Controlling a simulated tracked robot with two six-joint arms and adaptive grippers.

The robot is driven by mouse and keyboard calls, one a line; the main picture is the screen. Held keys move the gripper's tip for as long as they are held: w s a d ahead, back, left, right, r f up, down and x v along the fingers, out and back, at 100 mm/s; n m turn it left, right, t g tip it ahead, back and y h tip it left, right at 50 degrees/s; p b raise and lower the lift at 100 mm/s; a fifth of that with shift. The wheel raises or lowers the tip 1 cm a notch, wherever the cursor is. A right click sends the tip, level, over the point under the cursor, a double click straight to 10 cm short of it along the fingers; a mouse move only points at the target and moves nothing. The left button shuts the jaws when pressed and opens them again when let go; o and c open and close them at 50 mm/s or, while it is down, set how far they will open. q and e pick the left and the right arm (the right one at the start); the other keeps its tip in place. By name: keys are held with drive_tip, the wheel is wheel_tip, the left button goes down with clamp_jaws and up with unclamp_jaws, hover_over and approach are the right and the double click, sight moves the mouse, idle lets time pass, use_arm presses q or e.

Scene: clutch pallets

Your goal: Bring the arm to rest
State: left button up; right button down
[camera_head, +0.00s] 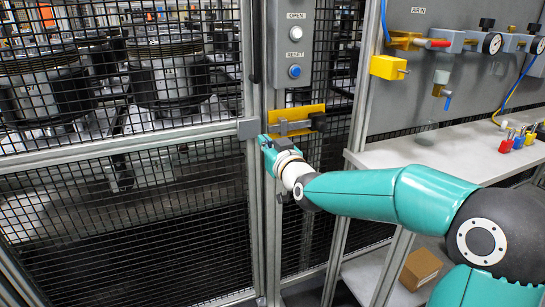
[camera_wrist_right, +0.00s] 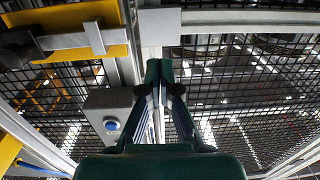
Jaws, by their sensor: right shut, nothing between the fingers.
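My right arm (camera_head: 365,195) reaches in from the right in the head view, teal with dark joints. My right gripper (camera_head: 266,143) is at the fence post beside the yellow latch plate (camera_head: 297,111). In the wrist view the right gripper (camera_wrist_right: 159,68) has its fingers together, with nothing between them. The latch plate with its grey bolt also shows in the wrist view (camera_wrist_right: 62,20), to the left of the fingers. I cannot tell whether the gripper touches the post. My left gripper is not in view.
A mesh fence door (camera_head: 125,155) with a metal frame fills the left, with stacked round parts (camera_head: 170,75) behind it. A grey box (camera_head: 294,45) with OPEN and RESET buttons is above the latch. A bench (camera_head: 440,155) stands right; a carton (camera_head: 420,268) lies below it.

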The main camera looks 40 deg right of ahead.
drive_tip(key=v, duration=0.4)
drive_tip(key=w+a+f+n+g+y, duration=0.15)
drive_tip(key=a+f, duration=0.25)
drive_tip(key=f, duration=0.4)
drive_tip(key=w+a+f+g+y, duration=0.15)
drive_tip(key=a+f, duration=0.25)
drive_tip(key=f, duration=0.4)
drive_tip(key=w+a+f+n+g+y, duration=0.1)
drive_tip(key=a+f+y, duration=0.15)
drive_tip(key=f, duration=0.55)
drive_tip(key=s+a+f+g+y, duration=0.1)
drive_tip(key=s+a+f+g, duration=0.3)
drive_tip(key=f, duration=0.4)
drive_tip(key=s+a+f+g+y, duration=0.1)
drive_tip(key=s+a+f, duration=0.4)
drive_tip(key=a+f, duration=0.15)
drive_tip(key=s+a+f+g+y, duration=0.1)
drive_tip(key=s+a+f+g, duration=0.25)
drive_tip(key=f, duration=0.55)
drive_tip(key=s+a+f+g, duration=0.2)
drive_tip(key=s+a+f, duration=0.1)
drive_tip(key=s, duration=0.4)
drive_tip(key=s+a+f+g, duration=0.2)
drive_tip(key=s+a+f, duration=0.1)
drive_tip(key=s, duration=0.4)
wheel_tip(320, 180, up, 17)
drive_tip(key=s+m+y+p, duration=0.1)
drive_tip(key=p, duration=1.4)
drive_tip(key=shift+p, duration=0.4)
